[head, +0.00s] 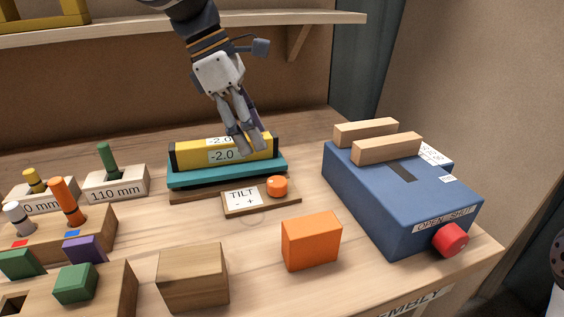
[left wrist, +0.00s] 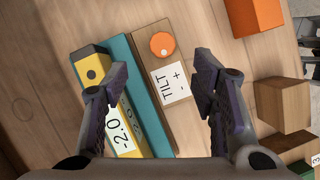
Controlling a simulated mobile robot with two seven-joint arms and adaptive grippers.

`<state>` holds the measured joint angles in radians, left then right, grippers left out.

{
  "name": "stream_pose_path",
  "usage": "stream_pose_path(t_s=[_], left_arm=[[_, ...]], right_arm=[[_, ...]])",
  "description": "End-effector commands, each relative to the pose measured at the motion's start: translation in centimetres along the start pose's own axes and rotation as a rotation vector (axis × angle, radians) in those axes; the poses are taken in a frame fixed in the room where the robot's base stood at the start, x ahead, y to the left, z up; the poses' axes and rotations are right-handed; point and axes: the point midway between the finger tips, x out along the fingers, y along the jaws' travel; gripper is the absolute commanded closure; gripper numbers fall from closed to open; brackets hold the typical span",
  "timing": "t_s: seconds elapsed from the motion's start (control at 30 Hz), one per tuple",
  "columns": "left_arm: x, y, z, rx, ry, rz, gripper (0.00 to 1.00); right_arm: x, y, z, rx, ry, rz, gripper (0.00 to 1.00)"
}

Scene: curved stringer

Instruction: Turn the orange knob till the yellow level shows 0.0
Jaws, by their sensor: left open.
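The orange knob (head: 277,186) sits on the right of a wooden base with a white TILT label (head: 243,198) marked - and +. Behind it the yellow level (head: 182,155) lies on a teal plate (head: 227,174) and its display reads -2.0. My left gripper (head: 251,146) is above the level's right part, behind the knob. In the left wrist view the gripper (left wrist: 160,85) is open and empty, its fingers apart with the plate edge and TILT base between them. The knob (left wrist: 162,45) there lies beyond the fingertips, apart from them. My right gripper is not visible.
An orange block (head: 311,241) and a wooden block (head: 193,277) stand in front of the knob. A blue box (head: 400,190) with a red knob (head: 450,239) is at the right. Peg holders (head: 116,184) stand at the left. A shelf (head: 290,20) runs above the back.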

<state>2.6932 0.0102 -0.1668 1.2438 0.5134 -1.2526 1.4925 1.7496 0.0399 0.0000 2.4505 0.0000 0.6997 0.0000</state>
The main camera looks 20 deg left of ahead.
Motion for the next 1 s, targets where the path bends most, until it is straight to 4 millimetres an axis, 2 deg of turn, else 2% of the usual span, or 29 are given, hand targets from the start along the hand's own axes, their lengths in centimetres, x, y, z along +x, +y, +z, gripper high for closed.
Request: stream_pose_path(t_s=[0.2, 0.4, 0.53, 0.77, 1.0], left_arm=[[5.8, -0.1, -0.1, -0.002, 0.002, -0.006, 0.47], [9.5, -0.1, -0.1, -0.001, 0.002, -0.004, 0.47], [10.4, -0.1, -0.1, -0.001, 0.0, -0.002, 0.47], [10.5, -0.1, 0.0, 0.0, 0.0, -0.001, 0.47], [10.5, -0.1, -0.1, 0.0, 0.0, -0.001, 0.95]], right_arm=[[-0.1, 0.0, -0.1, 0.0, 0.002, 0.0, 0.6], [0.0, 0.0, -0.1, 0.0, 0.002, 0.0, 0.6], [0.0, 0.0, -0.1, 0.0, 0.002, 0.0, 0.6], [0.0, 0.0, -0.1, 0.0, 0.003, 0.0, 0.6], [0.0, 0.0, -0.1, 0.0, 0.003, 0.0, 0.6]])
